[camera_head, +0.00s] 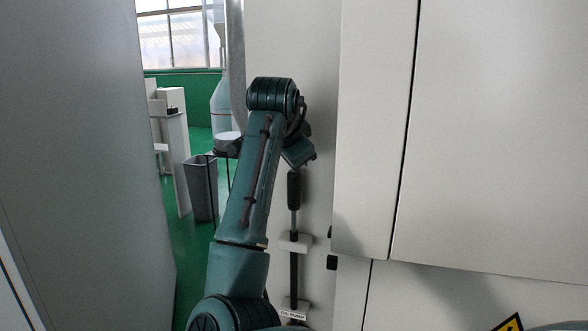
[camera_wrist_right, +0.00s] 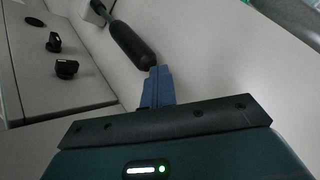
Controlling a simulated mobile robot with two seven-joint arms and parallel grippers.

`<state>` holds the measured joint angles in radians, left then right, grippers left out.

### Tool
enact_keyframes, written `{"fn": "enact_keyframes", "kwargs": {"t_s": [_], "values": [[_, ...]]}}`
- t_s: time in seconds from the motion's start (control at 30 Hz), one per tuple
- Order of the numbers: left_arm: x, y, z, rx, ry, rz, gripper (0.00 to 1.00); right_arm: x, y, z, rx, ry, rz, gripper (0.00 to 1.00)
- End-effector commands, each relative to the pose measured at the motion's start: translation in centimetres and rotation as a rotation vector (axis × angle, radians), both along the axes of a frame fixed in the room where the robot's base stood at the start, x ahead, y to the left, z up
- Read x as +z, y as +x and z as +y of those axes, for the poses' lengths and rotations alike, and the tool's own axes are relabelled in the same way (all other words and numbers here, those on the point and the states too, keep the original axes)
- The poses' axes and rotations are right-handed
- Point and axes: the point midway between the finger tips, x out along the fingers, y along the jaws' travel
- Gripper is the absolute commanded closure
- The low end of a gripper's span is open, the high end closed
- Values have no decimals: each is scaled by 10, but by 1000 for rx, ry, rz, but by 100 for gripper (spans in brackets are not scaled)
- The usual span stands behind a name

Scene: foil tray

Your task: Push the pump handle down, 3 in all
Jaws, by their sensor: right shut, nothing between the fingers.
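The pump handle is a rod with a black grip (camera_head: 294,190), standing upright on the pale panel in the head view. A label reading "OIL PUMP" (camera_head: 292,315) sits below it. In the right wrist view the black grip (camera_wrist_right: 131,45) runs down to just beyond the fingertips. My right gripper (camera_head: 299,157) is just above the top of the grip. In the wrist view its blue fingers (camera_wrist_right: 158,72) are shut and empty, close to the grip's end. I cannot tell whether they touch it. My left gripper is not in view.
A white bracket (camera_head: 295,243) surrounds the rod. Black knobs (camera_wrist_right: 67,68) stick out of the panel beside it. A large grey cabinet (camera_head: 480,140) juts out at the right, and a grey wall (camera_head: 80,160) closes the left. A grey bin (camera_head: 201,188) stands behind.

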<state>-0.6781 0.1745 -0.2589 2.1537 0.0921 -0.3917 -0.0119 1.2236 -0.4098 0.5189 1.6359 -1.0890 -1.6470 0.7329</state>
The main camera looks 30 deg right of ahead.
Motion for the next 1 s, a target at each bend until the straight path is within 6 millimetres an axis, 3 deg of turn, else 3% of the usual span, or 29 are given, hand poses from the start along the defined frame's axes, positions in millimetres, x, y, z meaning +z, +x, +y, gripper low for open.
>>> {"fn": "enact_keyframes", "kwargs": {"t_s": [1.0], "values": [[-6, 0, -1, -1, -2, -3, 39, -15, 0, 1, 1, 3, 5, 100]]}}
